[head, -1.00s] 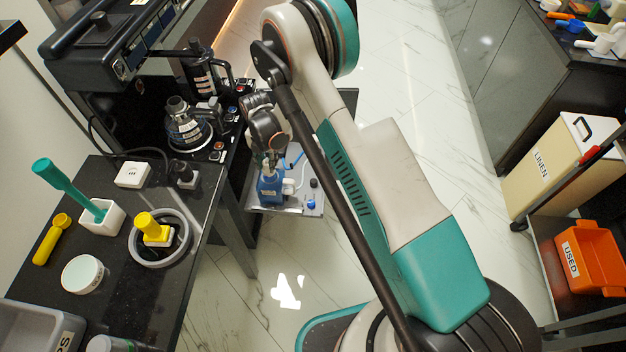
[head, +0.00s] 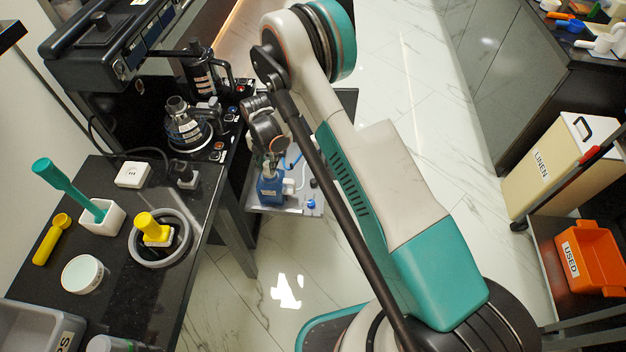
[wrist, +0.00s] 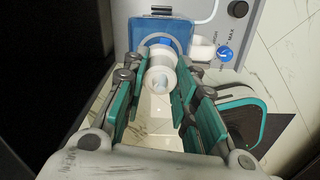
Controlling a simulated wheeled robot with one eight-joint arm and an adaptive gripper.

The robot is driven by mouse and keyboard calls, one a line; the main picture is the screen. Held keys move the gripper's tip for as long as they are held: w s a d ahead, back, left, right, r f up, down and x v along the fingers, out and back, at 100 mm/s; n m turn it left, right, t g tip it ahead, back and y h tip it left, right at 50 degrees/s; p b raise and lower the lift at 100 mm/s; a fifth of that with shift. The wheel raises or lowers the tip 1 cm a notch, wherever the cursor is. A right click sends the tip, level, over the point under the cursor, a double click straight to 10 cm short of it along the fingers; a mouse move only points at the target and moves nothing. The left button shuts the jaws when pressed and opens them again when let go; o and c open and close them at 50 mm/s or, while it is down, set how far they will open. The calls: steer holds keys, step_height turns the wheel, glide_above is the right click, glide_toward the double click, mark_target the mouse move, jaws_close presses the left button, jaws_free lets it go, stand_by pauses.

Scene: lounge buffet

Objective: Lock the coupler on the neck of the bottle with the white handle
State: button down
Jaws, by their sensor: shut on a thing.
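The blue bottle (head: 269,188) stands on a grey panel below the counter, with a white handle (head: 288,187) on its right side. My gripper (head: 270,160) is over the top of the bottle and hides most of its neck. In the wrist view, the teal-padded fingers of my gripper (wrist: 162,100) are closed around a white round piece (wrist: 161,72) with a hollow end, in front of the blue bottle body (wrist: 150,28). I cannot tell from this angle whether that piece is the coupler or whether it is locked.
The grey panel (wrist: 200,10) carries a black knob (wrist: 237,9) and a blue knob (wrist: 225,52) near a MAX label. The black counter (head: 205,190) and its leg stand close on the left. Open marble floor (head: 290,250) lies in front.

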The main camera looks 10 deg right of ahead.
steer(key=shift+f, duration=0.45)
steer(key=c, duration=1.2)
jaws_free()
step_height(320, 180, up, 12)
steer(key=shift+r, duration=0.1)
